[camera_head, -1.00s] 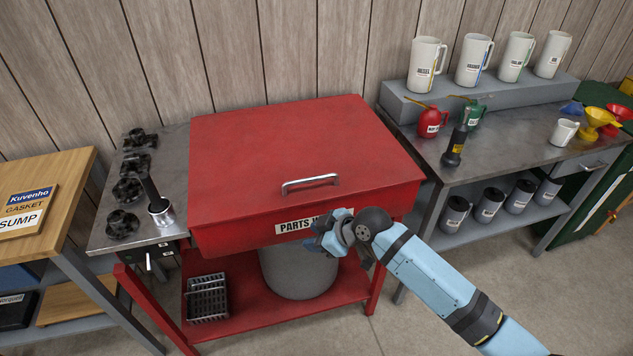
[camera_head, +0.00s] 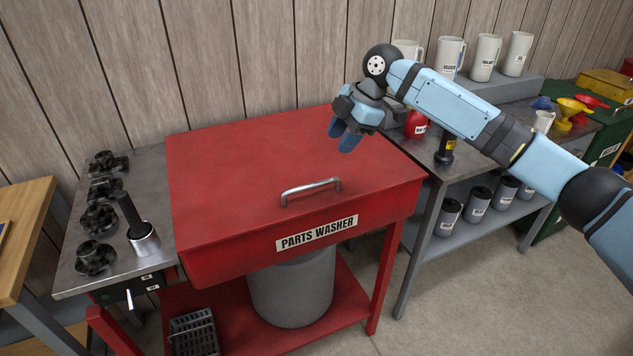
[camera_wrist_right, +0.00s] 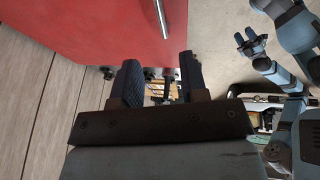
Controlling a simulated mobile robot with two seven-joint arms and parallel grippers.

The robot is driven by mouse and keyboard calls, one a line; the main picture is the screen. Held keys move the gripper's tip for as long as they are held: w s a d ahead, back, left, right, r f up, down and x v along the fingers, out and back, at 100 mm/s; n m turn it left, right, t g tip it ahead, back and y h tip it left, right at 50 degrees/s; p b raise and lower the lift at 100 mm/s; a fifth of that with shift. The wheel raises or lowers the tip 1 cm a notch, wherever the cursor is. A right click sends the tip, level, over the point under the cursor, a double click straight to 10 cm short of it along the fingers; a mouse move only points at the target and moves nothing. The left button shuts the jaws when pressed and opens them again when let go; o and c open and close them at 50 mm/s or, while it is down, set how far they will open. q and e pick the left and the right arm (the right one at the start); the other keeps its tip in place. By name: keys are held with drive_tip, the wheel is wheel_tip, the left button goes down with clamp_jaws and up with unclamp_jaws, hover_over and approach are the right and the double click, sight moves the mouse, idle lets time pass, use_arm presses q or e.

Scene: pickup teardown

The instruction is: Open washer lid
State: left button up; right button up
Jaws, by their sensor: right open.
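The red parts washer lid (camera_head: 235,150) is shut on the red washer body labelled PARTS WASHER (camera_head: 316,233). A silver bar handle (camera_head: 310,189) is fixed on the lid near its front edge; it also shows at the top of the right wrist view (camera_wrist_right: 162,18). My right gripper (camera_head: 343,138) is open and empty, above the right part of the lid, behind and to the right of the handle. Its two blue-grey fingers show apart in the right wrist view (camera_wrist_right: 158,82). The left gripper (camera_wrist_right: 250,42) shows small at the right of the wrist view, with its fingers apart.
A metal side table (camera_head: 68,270) with several black parts stands left of the washer. The space above the lid's left side is free.

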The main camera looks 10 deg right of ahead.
sight(314, 184)
drive_tip(key=x, duration=1.2)
drive_tip(key=shift+a+f, duration=0.1)
drive_tip(key=shift+f, duration=0.15)
clamp_jaws()
